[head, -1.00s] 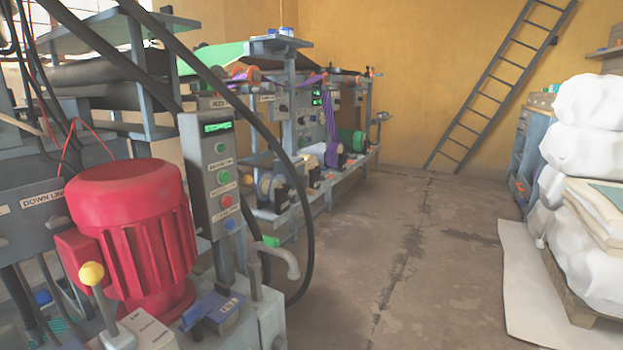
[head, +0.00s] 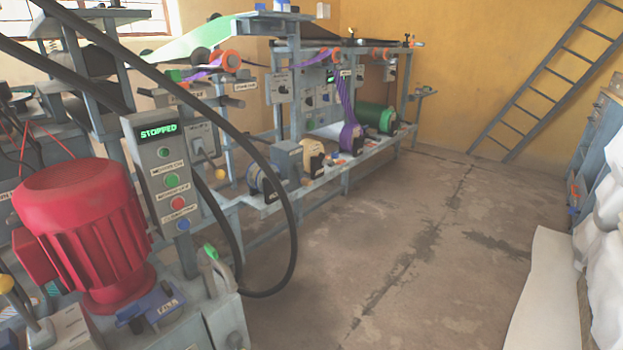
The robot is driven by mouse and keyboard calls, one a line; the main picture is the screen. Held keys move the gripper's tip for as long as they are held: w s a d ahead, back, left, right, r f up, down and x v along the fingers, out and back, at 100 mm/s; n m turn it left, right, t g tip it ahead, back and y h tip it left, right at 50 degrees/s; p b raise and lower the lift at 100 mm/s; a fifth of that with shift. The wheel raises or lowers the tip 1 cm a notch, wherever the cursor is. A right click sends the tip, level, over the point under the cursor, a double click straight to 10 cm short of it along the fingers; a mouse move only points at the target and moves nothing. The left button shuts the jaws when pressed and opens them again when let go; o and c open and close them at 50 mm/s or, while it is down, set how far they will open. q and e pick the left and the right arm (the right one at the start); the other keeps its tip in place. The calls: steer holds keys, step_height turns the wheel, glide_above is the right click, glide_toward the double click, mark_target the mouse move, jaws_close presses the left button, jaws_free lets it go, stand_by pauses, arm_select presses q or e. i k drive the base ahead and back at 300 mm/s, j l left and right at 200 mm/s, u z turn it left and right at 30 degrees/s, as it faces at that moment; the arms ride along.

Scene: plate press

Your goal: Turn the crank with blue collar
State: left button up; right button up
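I cannot clearly make out a crank with a blue collar in the head view. A grey lever with a green grip (head: 211,252) stands on the near machine's front corner, right of the red motor (head: 82,225). A blue part (head: 152,303) with a small label sits at the motor's foot. On the far machine's lower shelf are a dark-framed wheel (head: 262,183) and a purple roll (head: 350,135), too small to show any collar well. Neither of my grippers is in view.
A control panel (head: 165,175) reading STOPPED stands beside the motor, with a thick black cable (head: 292,230) looping to its right. The concrete floor (head: 400,260) is clear along the machines. A ladder (head: 545,80) leans on the far wall; white sacks (head: 606,260) stand at right.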

mark_target(298, 166)
steer(key=i+l+u, duration=0.2)
steer(key=i+l, duration=0.2)
steer(key=i+l+u, duration=0.15)
steer(key=i+l, duration=0.25)
steer(key=i+l+u, duration=0.2)
steer(key=i+l, duration=0.15)
steer(key=l, duration=0.25)
steer(key=i+u, duration=0.2)
steer(key=i, duration=0.4)
steer(key=i+l+u, duration=0.2)
steer(key=i, duration=0.4)
steer(key=j, duration=0.1)
